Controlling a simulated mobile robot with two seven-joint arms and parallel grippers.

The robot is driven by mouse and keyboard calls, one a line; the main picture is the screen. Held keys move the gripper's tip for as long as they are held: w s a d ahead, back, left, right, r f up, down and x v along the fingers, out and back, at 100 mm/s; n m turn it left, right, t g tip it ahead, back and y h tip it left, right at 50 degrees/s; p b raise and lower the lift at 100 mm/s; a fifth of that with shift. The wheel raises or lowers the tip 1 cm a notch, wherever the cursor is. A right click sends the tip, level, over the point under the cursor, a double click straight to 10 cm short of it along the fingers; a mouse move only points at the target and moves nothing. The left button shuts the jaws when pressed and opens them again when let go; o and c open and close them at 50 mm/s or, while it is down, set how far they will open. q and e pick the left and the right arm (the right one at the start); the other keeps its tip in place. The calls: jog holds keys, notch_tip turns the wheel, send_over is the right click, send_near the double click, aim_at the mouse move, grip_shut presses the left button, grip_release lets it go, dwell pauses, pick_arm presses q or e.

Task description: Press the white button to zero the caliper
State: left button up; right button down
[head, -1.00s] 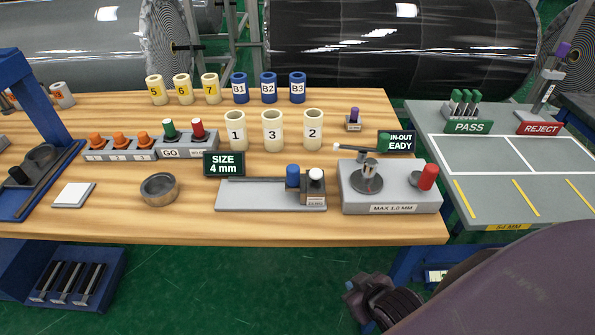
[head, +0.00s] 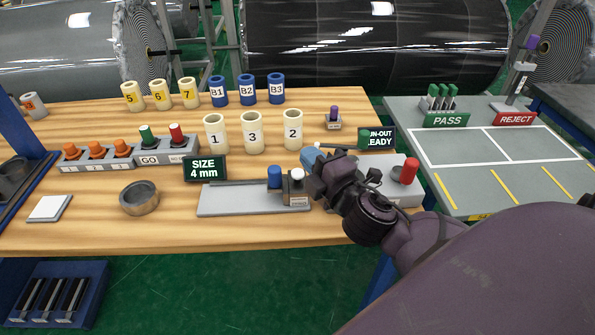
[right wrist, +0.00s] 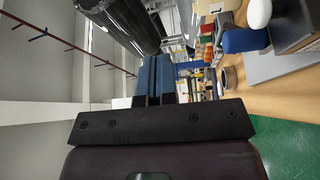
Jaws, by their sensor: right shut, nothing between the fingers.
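The caliper is a grey slide (head: 240,199) on the wooden table, with a blue knob (head: 275,177) and a white button (head: 297,174) on the block at its right end. The display (head: 206,168) behind it reads SIZE 4 mm. My right gripper (head: 310,157) is shut and empty, just right of and behind the white button, apart from it as far as I can tell. In the right wrist view its blue fingers (right wrist: 155,76) are together; the white button (right wrist: 259,13) and blue knob (right wrist: 245,40) show at upper right. My left gripper is out of view.
My right arm partly hides the run-out gauge with its red knob (head: 409,171), right of the caliper. Cream numbered rolls (head: 253,133) stand behind the caliper. A steel ring (head: 139,198) and a white pad (head: 49,208) lie to the left.

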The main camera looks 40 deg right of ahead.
jog(key=w+a+r+n+y, duration=0.2)
jog(key=a+r+n+y, duration=0.35)
jog(key=n+y, duration=0.5)
jog(key=n+g+h, duration=0.4)
jog(key=n+g, duration=0.8)
jog(key=n, duration=1.4)
send_over(298, 174)
jog(key=shift+f, duration=1.5)
jog(key=shift+y, duration=0.25)
notch_tip(298, 174, down, 6)
jog(key=b, duration=0.3)
jog(key=shift+f+b, duration=0.3)
jog(key=shift+f, duration=0.45)
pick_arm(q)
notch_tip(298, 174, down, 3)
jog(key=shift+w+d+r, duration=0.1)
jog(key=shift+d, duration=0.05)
pick_arm(e)
jog(key=shift+f, duration=0.1)
